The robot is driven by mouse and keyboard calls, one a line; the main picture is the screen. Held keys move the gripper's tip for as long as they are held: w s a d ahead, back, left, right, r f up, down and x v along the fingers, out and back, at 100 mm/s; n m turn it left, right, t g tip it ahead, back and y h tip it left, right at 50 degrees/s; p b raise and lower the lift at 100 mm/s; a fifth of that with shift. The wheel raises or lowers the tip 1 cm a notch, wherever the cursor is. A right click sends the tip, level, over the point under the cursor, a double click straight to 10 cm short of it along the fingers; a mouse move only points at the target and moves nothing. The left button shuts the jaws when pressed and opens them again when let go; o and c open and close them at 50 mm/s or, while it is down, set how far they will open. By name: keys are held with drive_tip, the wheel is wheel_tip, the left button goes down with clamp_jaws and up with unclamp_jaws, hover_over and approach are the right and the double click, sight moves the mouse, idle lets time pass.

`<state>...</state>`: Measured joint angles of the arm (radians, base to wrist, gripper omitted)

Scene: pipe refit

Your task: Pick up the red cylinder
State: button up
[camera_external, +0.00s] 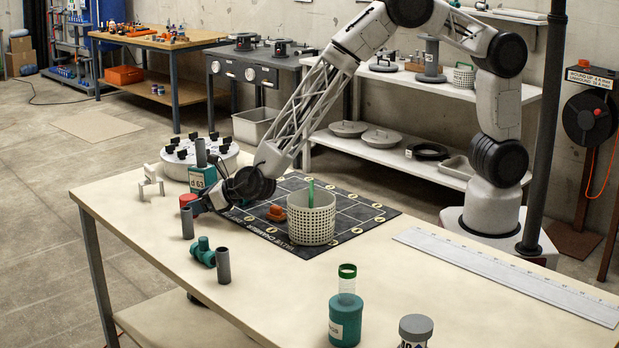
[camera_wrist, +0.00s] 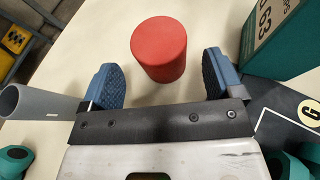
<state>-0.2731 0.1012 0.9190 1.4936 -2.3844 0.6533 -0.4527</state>
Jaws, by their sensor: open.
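The red cylinder (camera_wrist: 159,50) stands on the light table top in the wrist view, just ahead of my gripper (camera_wrist: 162,82). My gripper is open, with one blue pad on each side, and nothing is between them but the near edge of the cylinder's space. In the external view the red cylinder (camera_external: 187,200) shows at the left part of the table, partly hidden by my gripper (camera_external: 193,206). I cannot tell whether the pads touch it; gaps show on both sides in the wrist view.
A green d 63 box (camera_wrist: 283,35) stands close to the right of the cylinder. A grey pipe (camera_wrist: 30,102) stands to the left. A green tee fitting (camera_external: 203,252), a white basket (camera_external: 311,218) on a dark mat (camera_external: 350,212) and a round fixture (camera_external: 200,160) are nearby.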

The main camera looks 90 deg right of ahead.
sight(187, 196)
drive_tip(key=shift+x, duration=2.1)
drive_tip(key=shift+d, duration=0.1)
drive_tip(key=c, duration=1.4)
drive_tip(key=shift+r, duration=0.1)
drive_tip(key=shift+r, duration=4.95)
